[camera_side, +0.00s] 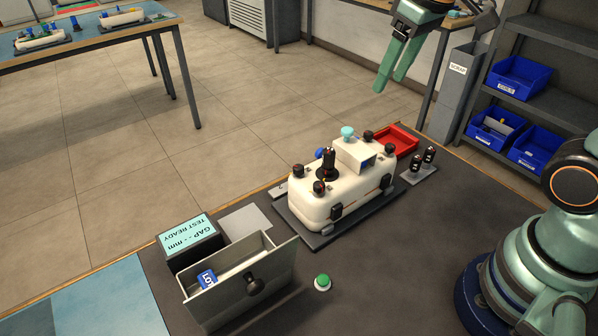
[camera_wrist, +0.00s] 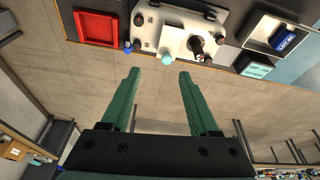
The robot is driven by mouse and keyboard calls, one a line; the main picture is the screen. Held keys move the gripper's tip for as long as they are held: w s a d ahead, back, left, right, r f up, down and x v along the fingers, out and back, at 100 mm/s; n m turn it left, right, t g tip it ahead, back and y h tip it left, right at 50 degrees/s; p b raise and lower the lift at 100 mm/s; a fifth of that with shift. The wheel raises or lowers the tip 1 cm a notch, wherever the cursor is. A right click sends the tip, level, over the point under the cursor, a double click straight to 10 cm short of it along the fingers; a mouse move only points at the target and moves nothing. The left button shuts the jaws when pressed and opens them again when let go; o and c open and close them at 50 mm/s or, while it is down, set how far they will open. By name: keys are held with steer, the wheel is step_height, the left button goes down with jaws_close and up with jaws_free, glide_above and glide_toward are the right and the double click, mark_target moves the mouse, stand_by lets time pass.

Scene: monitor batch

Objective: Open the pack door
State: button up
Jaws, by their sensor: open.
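My gripper (camera_side: 391,84) is open and empty, raised high behind the white monitor unit (camera_side: 358,198) in the side view. Its two green fingers also show in the wrist view (camera_wrist: 160,72), apart from the unit (camera_wrist: 150,33). The unit lies on a dark base plate, with black knobs, dark side clips (camera_side: 336,212), a black upright post (camera_side: 328,165) and a white block with an opening (camera_side: 352,154). A teal knob (camera_side: 347,132) tops that block. I cannot tell which part is the pack door.
A grey open-topped box (camera_side: 222,304) with a black knob (camera_side: 254,285) holds a blue LOT card (camera_side: 207,279). A TEST READY display (camera_side: 188,238), green button (camera_side: 322,282), red tray (camera_side: 402,140) and small black-pegged stand (camera_side: 419,174) surround the unit. Bare bench lies in front.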

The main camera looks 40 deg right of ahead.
mark_target(348, 129)
steer(key=w+a+n+g, duration=0.2)
steer(key=w+g, duration=0.1)
steer(key=w, duration=0.4)
steer(key=f, duration=1.2)
steer(key=shift+s+a, duration=0.1)
steer(key=shift+s, duration=0.1)
jaws_close()
stand_by(0.9)
